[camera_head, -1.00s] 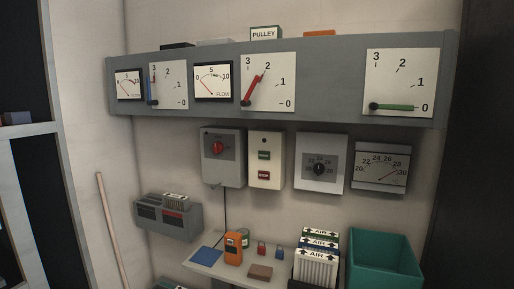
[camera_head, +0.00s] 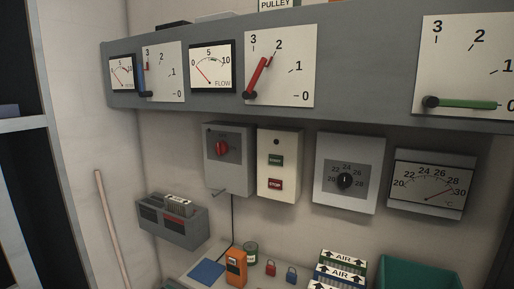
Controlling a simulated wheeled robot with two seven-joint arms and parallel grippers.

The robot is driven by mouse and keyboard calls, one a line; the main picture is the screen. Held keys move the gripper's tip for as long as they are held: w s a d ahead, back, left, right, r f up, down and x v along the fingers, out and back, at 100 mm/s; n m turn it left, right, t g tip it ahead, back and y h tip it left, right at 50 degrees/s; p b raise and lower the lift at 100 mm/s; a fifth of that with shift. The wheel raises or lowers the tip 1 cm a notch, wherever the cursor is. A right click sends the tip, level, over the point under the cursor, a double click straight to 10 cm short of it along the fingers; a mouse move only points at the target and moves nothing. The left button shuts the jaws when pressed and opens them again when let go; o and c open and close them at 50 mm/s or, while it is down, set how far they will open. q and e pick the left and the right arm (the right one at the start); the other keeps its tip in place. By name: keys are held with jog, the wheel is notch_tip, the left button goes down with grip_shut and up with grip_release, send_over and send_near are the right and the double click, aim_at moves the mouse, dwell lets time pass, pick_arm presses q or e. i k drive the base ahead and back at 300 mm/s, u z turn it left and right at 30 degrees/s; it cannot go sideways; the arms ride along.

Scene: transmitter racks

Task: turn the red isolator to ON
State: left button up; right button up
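The red isolator (camera_head: 221,147) is a red rotary knob on a dark grey plate. It sits on the front of a grey wall box (camera_head: 229,182) below the long grey panel. Its markings are too small to read, so I cannot tell which position it points to. A small lever or latch sticks out at the bottom of the box. Neither of my grippers shows in the head view.
Right of the isolator hang a start/stop button box (camera_head: 279,170), a dial thermostat (camera_head: 346,180) and a temperature gauge (camera_head: 432,185). Below is a shelf (camera_head: 180,278) with an orange meter (camera_head: 236,266), padlocks and AIR filters (camera_head: 340,268). A grey panel (camera_head: 365,60) with levers juts out above.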

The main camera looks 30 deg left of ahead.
aim_at(222, 147)
jog(key=u, duration=0.2)
jog(key=i, duration=0.9)
jog(key=u, duration=0.55)
